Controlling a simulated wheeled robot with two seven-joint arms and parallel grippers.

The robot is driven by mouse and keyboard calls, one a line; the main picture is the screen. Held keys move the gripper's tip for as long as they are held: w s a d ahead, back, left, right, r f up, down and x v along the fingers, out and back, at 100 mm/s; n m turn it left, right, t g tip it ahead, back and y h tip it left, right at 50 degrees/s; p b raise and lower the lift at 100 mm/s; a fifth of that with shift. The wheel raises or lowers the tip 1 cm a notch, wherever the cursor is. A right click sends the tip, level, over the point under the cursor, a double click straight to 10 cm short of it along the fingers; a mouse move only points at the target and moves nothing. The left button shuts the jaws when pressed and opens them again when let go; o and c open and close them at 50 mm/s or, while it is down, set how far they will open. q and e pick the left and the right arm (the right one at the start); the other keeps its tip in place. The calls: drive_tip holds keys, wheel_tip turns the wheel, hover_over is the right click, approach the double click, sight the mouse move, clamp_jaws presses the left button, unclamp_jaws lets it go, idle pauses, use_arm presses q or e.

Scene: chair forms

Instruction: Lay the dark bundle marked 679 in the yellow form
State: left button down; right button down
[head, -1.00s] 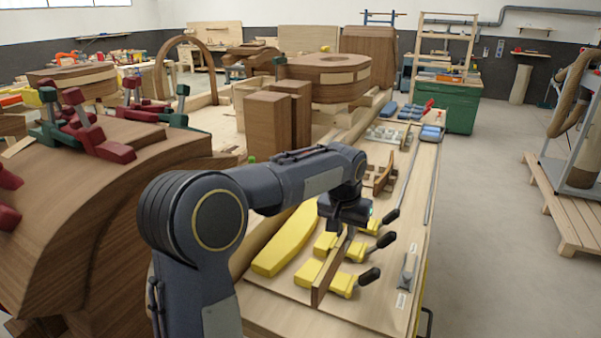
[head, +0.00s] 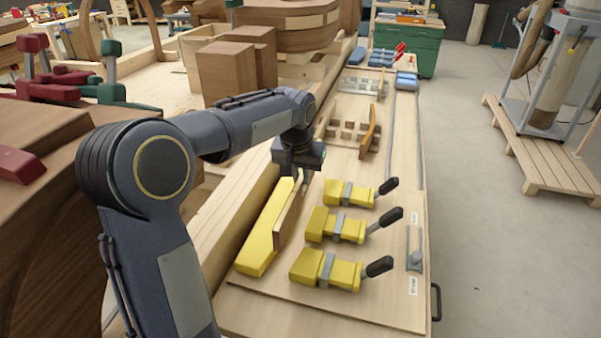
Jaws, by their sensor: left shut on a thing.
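My left gripper (head: 298,176) points down over the bench and is shut on the upper far end of a thin brown bundle (head: 287,222). The bundle stands on edge along the right side of the long yellow form (head: 258,250). It looks close against the form, but I cannot tell whether they touch. No number is readable on the bundle. Three yellow clamps with black handles lie to the right: a far one (head: 350,193), a middle one (head: 338,226) and a near one (head: 328,270). A gap separates them from the bundle. My right gripper is not in view.
Another form with brown blocks and a curved brown strip (head: 370,132) lies farther back on the board. A grey metal fitting (head: 415,250) sits at the board's right edge. Tall brown blocks (head: 228,75) stand at the left. The near board is clear.

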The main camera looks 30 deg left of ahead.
use_arm(q)
wheel_tip(320, 180, down, 4)
drive_tip(key=b, duration=0.2)
drive_tip(key=shift+b, duration=0.4)
drive_tip(key=shift+f+b, duration=1.95)
drive_tip(key=shift+f, duration=0.9)
drive_tip(key=shift+d+f, duration=0.1)
drive_tip(key=shift+f, duration=0.15)
drive_tip(key=c, duration=1.3)
unclamp_jaws()
